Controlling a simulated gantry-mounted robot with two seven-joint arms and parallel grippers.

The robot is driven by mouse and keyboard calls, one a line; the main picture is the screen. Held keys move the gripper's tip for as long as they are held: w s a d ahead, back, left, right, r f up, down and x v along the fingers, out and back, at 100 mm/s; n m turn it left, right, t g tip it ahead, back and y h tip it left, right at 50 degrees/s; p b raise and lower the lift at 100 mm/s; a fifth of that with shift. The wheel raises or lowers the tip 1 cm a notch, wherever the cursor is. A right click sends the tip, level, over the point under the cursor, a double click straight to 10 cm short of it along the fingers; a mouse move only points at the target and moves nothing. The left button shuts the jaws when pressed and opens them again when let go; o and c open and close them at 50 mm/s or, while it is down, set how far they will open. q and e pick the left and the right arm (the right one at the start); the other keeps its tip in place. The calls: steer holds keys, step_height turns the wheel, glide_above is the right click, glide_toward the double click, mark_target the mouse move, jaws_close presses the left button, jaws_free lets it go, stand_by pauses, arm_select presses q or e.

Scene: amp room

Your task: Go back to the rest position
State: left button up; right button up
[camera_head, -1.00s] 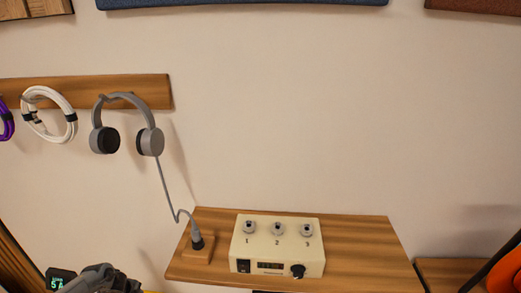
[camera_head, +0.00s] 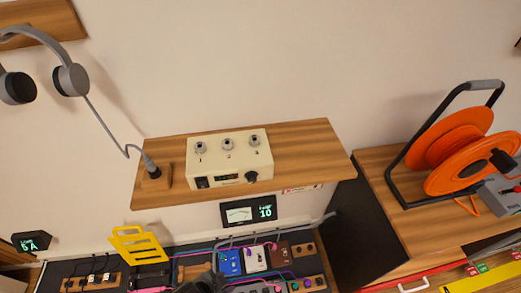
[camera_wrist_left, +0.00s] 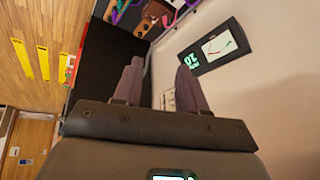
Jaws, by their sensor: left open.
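My left gripper (camera_wrist_left: 159,72) shows in the left wrist view with its two grey fingers apart and nothing between them. Beyond the fingers are a dark panel and the pale wall with a display (camera_wrist_left: 212,47). In the head view, a dark part of my left arm (camera_head: 203,284) shows at the bottom edge, in front of the pedals; its fingers cannot be made out there. My right gripper is in neither view.
A wooden shelf (camera_head: 311,151) holds a cream box (camera_head: 230,160) with three numbered sockets. Headphones (camera_head: 68,77) hang at left, their cable plugged into a wooden block (camera_head: 155,179). An orange reel (camera_head: 461,150) stands at right.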

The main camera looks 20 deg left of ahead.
arm_select(q)
steer(key=s+a+r+n+g+p, duration=0.1)
steer(key=r+n+p, duration=0.1)
steer(key=r+p, duration=1.7)
steer(key=s+a+r+n+g+y+p, duration=0.1)
steer(key=s+a+r+n+p, duration=0.1)
steer(key=r+p, duration=1.7)
step_height(320, 180, up, 10)
steer(key=shift+s+f, duration=0.1)
steer(key=shift+s, duration=0.2)
